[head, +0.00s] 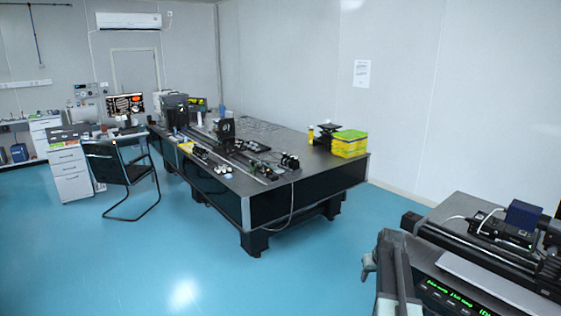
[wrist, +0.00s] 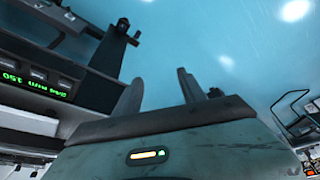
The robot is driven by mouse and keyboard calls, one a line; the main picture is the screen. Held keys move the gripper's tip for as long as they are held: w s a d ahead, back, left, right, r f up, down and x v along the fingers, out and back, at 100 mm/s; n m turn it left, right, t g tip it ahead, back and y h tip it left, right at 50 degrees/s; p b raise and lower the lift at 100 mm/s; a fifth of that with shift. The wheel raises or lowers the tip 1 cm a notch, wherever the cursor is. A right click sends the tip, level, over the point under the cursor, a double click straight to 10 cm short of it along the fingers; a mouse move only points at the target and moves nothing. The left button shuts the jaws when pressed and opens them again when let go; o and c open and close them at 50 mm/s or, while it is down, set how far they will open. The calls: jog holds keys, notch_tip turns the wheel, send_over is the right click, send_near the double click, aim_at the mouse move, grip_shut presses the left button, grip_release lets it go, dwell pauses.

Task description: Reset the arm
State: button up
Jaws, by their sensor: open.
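My gripper (wrist: 158,92) shows in the wrist view with its two fingers apart, pointing up in the picture. Nothing is between the fingers; only blue floor shows behind them. In the head view, a grey part of my arm stands at the lower right, in front of the near equipment bench. The rest of the arm is out of view.
An equipment bench with a green readout (head: 455,298) is close at the right; the readout also shows in the wrist view (wrist: 37,77). A large optical table (head: 300,200) stands mid-room, with a black chair (head: 115,172) to its left. Blue floor (head: 190,265) lies open in front.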

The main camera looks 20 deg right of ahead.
jog(key=w+a+n+g+y, duration=0.1)
jog(key=a+n, duration=0.3)
jog(key=a, duration=2.7)
jog(key=s+a+f+n+g, duration=0.1)
jog(key=s+a, duration=0.5)
jog(key=a, duration=0.4)
jog(key=shift+m+g, duration=0.8)
jog(key=shift+g, duration=0.1)
jog(key=s, duration=0.6)
jog(key=shift+d+f, duration=0.2)
jog(key=shift+d, duration=0.15)
jog(key=shift+c, duration=0.3)
